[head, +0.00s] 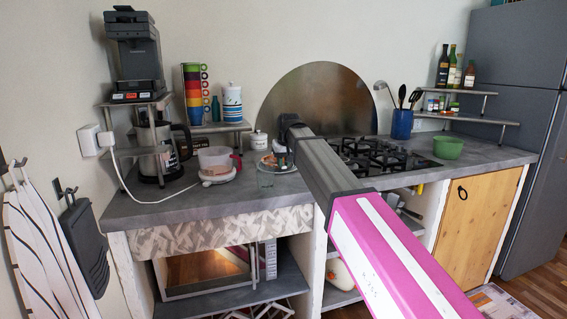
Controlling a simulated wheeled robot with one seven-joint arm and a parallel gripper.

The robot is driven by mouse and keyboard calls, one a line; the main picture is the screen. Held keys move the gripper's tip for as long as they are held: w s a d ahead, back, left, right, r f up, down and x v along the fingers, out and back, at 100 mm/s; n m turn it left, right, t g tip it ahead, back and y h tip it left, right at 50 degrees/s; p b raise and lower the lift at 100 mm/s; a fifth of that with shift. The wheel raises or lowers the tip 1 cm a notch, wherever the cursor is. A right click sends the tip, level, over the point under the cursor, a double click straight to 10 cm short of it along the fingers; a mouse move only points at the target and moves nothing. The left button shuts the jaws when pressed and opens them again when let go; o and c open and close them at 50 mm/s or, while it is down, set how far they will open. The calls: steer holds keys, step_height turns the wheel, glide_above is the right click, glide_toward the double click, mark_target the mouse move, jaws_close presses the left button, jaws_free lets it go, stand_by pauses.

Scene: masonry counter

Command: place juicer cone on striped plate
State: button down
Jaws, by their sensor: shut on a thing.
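A small round plate (268,168) lies on the grey counter left of the hob, with small reddish and pale shapes on or just above it. I cannot make out its stripes at this size. My gripper (281,150) is at the far end of my arm, pointing down close over the plate. It is shut on a small pale thing, which I take to be the juicer cone. The cone is mostly hidden by the gripper and arm. I cannot tell whether the cone touches the plate.
A pink-handled jug (214,160) on a white base is to the left, and a white lidded jar (259,140) is behind. The black gas hob (385,155) is to the right. The front-left counter is clear.

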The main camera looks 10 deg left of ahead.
steer(key=c, duration=1)
jaws_free()
steer(key=v, duration=1.2)
